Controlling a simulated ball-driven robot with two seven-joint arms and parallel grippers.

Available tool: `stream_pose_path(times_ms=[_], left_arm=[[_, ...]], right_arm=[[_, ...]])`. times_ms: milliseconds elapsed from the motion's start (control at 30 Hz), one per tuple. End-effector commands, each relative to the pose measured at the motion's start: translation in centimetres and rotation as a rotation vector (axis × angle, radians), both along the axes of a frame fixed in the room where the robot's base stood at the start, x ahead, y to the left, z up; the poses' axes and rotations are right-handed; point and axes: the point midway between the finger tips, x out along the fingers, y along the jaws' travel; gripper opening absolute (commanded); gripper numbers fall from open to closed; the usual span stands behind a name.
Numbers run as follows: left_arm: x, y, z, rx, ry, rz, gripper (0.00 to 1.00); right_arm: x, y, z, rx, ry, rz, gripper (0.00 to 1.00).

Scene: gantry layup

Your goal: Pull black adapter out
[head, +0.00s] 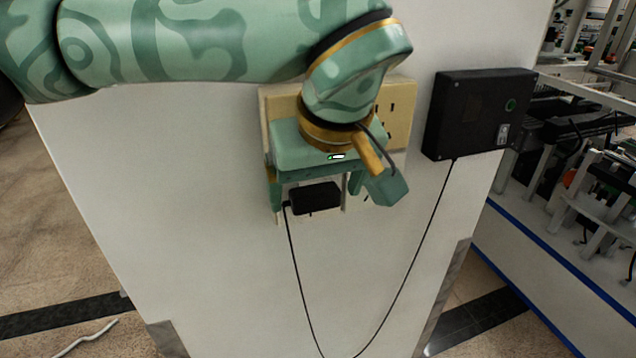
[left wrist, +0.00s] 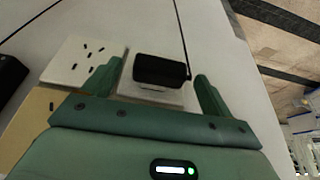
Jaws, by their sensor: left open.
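The black adapter (head: 315,198) is a small dark block at a wall socket plate on the white panel. A thin cable runs from it and hangs in a loop. In the left wrist view the adapter (left wrist: 160,70) sits against a white socket plate (left wrist: 182,97). My left gripper (head: 314,198) is open, with one finger on each side of the adapter. In the left wrist view the left gripper's fingers (left wrist: 160,88) stand apart from the adapter, with gaps on both sides. My right gripper is not in view.
A black box (head: 478,113) with a green button is fixed to the panel at the right, and the looped cable (head: 408,275) leads to it. A beige socket plate (head: 398,112) is partly behind my arm. Racks of equipment (head: 585,180) stand right of the panel.

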Motion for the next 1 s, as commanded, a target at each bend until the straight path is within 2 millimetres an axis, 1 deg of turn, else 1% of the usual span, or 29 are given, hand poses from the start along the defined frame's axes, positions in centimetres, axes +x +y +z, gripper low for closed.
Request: stream_pose_path(times_ms=[33,67,100,167,200,233,267,300,367,400,633,1000], left_arm=[[0.0,0.0,0.0,0.0,0.0,0.0,0.85],[0.0,0.0,0.0,0.0,0.0,0.0,0.8],[0.0,0.0,0.0,0.0,0.0,0.0,0.69],[0.0,0.0,0.0,0.0,0.0,0.0,0.52],[0.0,0.0,0.0,0.0,0.0,0.0,0.41],[0.0,0.0,0.0,0.0,0.0,0.0,0.36],[0.0,0.0,0.0,0.0,0.0,0.0,0.36],[0.0,0.0,0.0,0.0,0.0,0.0,0.54],[0.0,0.0,0.0,0.0,0.0,0.0,0.37],[0.0,0.0,0.0,0.0,0.0,0.0,0.3],[-0.2,-0.1,0.1,-0.001,-0.001,0.0,0.3],[-1.3,-0.5,0.0,0.001,0.001,-0.003,0.3]], right_arm=[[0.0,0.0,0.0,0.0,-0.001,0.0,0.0],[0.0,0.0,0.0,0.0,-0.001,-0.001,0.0],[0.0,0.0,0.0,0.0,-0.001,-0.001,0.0],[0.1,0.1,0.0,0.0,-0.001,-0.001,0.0],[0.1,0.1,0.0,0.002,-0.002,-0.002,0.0],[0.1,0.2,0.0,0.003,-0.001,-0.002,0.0],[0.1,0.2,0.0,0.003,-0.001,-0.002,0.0],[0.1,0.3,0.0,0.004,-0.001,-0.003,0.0],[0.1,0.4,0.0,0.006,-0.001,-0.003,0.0],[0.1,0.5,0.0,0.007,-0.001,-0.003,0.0],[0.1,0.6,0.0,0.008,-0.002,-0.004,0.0],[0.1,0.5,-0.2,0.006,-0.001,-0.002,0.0]])
